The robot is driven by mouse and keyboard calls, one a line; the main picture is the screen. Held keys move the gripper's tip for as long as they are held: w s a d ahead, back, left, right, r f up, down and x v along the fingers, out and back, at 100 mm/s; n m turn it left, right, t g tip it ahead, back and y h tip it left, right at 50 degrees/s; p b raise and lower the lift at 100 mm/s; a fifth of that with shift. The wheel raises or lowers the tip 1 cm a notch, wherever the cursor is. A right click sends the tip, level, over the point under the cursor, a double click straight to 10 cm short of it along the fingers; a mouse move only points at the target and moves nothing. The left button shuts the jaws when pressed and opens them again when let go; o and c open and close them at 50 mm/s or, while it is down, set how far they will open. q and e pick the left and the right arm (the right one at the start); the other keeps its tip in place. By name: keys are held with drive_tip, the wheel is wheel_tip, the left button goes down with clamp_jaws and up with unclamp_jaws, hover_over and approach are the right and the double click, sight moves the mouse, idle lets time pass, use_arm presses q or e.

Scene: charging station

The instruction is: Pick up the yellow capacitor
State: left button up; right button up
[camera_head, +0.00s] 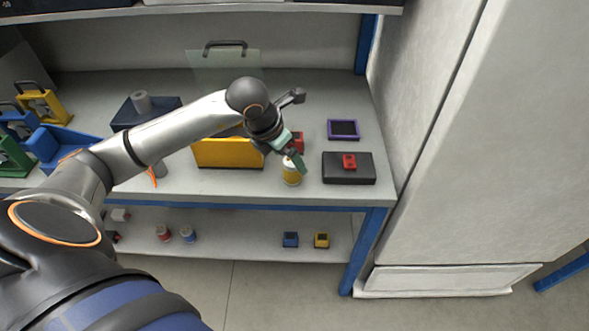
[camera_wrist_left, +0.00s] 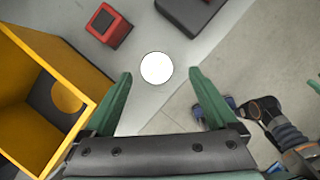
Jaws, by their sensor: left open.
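The yellow capacitor (camera_head: 291,175) is an upright cylinder with a pale top, near the front edge of the bench's upper shelf. In the left wrist view its round white top (camera_wrist_left: 156,68) shows between the fingertips, from above. My left gripper (camera_head: 294,154) points down at it from above, with green fingers. In the left wrist view the gripper (camera_wrist_left: 160,76) is open, one finger on each side of the white top, with visible gaps. How far down the fingers reach beside it is hard to tell.
A yellow open box (camera_head: 228,153) stands left of the capacitor. A red block with a dark top (camera_wrist_left: 108,25) stands close behind. A black case (camera_head: 348,168) with a red piece lies to the right, in front of a purple-framed tray (camera_head: 343,129). The shelf edge is close in front.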

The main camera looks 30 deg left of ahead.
sight(291, 177)
use_arm(q)
drive_tip(key=shift+w+x, duration=0.1)
drive_tip(key=shift+x, duration=1.65)
drive_tip(key=shift+w+x, duration=0.15)
drive_tip(key=shift+x, duration=1.65)
drive_tip(key=shift+a+r, duration=0.1)
drive_tip(key=shift+a, duration=0.05)
drive_tip(key=shift+c, duration=0.4)
clamp_jaws()
drive_tip(key=shift+r, duration=0.15)
